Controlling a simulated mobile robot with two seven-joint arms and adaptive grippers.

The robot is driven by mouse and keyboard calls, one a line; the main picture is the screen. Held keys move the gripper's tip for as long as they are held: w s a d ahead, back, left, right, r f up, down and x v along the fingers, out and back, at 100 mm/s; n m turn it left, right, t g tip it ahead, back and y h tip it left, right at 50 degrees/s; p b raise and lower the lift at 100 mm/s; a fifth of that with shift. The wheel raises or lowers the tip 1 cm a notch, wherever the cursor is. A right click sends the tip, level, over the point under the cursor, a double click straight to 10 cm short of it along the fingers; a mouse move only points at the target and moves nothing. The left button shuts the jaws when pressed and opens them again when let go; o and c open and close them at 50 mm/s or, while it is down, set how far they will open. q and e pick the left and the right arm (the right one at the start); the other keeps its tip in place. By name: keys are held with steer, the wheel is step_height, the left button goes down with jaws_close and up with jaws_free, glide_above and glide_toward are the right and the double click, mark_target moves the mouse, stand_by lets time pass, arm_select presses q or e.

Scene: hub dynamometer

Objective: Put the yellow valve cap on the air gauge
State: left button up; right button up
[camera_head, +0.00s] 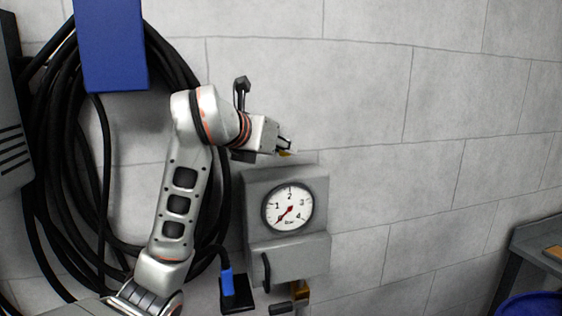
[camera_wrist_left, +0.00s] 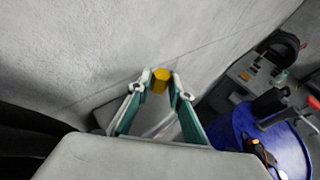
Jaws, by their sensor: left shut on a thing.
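The yellow valve cap (camera_wrist_left: 160,80) is held between the fingertips of my left gripper (camera_wrist_left: 158,84) in the left wrist view. The gripper is shut on the cap, just above the top of the air gauge (camera_head: 317,185). The air gauge is a grey wall box with a round white dial and a red needle pointing to the lower left. Whether the cap touches the gauge cannot be told. My right gripper is not in view.
Black hose coils (camera_head: 60,130) hang on the wall at left, under a blue box (camera_head: 110,45). A blue connector (camera_head: 226,283) and a brass fitting (camera_head: 300,291) sit below the gauge. A blue drum (camera_wrist_left: 285,150) with items on it stands at right. The wall right of the gauge is clear.

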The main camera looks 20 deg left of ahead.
mark_target(281, 174)
arm_select(q)
step_height(281, 174, down, 3)
steer(key=shift+w+f, duration=0.1)
steer(key=shift+f, duration=0.1)
steer(key=shift+a+f+p, duration=0.15)
steer(key=shift+p, duration=0.15)
steer(key=shift+f, duration=0.15)
steer(key=o, duration=1)
